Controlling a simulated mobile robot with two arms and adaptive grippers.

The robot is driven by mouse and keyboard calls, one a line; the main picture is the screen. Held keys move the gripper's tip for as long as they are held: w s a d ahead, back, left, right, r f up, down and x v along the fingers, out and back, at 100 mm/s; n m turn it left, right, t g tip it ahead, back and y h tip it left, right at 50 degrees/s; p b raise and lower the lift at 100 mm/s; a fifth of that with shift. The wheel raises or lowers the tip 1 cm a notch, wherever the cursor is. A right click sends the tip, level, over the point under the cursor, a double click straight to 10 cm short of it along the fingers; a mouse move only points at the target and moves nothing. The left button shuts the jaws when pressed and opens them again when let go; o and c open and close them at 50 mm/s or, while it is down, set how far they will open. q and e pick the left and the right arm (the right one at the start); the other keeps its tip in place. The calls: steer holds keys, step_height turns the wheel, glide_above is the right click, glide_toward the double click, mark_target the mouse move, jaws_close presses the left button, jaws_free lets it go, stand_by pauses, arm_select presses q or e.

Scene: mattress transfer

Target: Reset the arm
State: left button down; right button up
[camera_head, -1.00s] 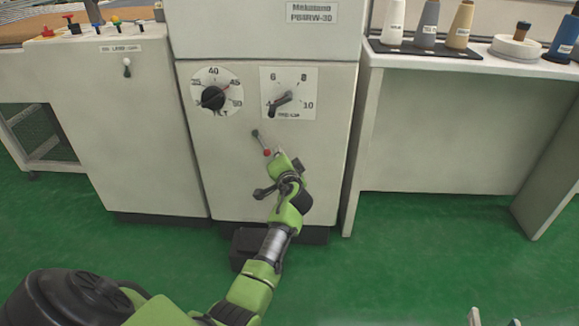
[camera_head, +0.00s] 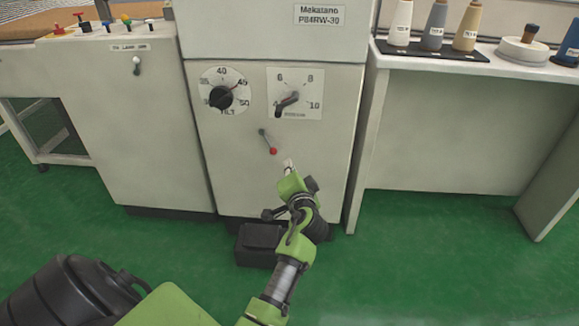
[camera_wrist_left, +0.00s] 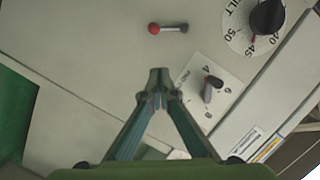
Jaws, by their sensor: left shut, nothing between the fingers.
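My left gripper (camera_head: 288,164) comes up from below in the head view, in front of the white machine panel. In the left wrist view its fingers (camera_wrist_left: 158,78) meet at the tips, with nothing between them. The lever with a red ball end (camera_head: 273,151) is on the panel just above and left of the fingertips. In the left wrist view the red ball (camera_wrist_left: 154,29) stands apart from the fingers. The tilt dial (camera_head: 222,95) and a second dial (camera_head: 295,93) sit higher on the panel. My right gripper is out of view.
A white side cabinet (camera_head: 120,130) with a small switch (camera_head: 137,65) is on the left. A white table (camera_head: 470,60) on the right carries yarn cones (camera_head: 436,25). A dark box (camera_head: 258,245) sits on the green floor at the panel's base.

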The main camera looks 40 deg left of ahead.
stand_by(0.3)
